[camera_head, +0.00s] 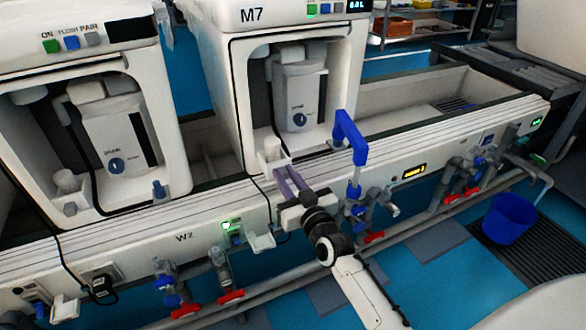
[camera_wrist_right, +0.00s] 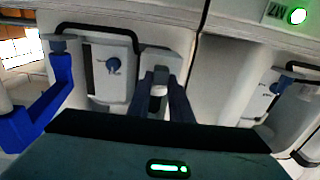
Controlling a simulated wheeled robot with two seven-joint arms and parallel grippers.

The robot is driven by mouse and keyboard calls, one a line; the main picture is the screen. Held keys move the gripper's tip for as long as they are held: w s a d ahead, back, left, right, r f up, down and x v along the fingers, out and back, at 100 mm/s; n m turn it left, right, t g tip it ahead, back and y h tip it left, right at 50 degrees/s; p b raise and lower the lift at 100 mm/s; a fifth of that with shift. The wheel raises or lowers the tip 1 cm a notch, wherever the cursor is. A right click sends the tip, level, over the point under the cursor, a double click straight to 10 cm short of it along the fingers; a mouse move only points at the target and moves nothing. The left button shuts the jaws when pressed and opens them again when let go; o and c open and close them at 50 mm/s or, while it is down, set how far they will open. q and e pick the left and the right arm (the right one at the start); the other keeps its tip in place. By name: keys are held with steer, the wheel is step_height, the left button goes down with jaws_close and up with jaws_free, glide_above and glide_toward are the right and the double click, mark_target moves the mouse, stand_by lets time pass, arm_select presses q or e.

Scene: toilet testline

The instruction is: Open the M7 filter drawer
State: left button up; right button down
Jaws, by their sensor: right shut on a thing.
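The machine labelled M7 (camera_head: 252,16) stands at the top middle in the head view. A small white block with a knob, which looks like its filter drawer (camera_head: 271,150), is at the lower left of its front opening. My right gripper (camera_head: 282,172) reaches up to it from below with its two purple fingers. In the right wrist view the fingers (camera_wrist_right: 162,92) close on both sides of a small white knob, and the pale block (camera_wrist_right: 168,62) is just behind it. Whether the drawer stands out at all cannot be told. My left gripper is not in view.
A blue upright pipe (camera_head: 352,148) stands close to the right of my right gripper; it also shows in the right wrist view (camera_wrist_right: 50,100). A similar machine (camera_head: 112,130) is at left. Red-handled valves (camera_head: 230,296) line the rail's front. A blue bucket (camera_head: 510,218) is on the floor at right.

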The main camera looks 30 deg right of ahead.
steer(key=c, duration=1.6)
jaws_free()
arm_select(q)
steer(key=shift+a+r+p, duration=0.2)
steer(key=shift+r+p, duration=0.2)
steer(key=shift+p, duration=0.8)
arm_select(e)
steer(key=shift+s+a, duration=0.2)
steer(key=shift+s, duration=2.4)
steer(key=shift+s+a, duration=0.15)
steer(key=shift+s, duration=2.45)
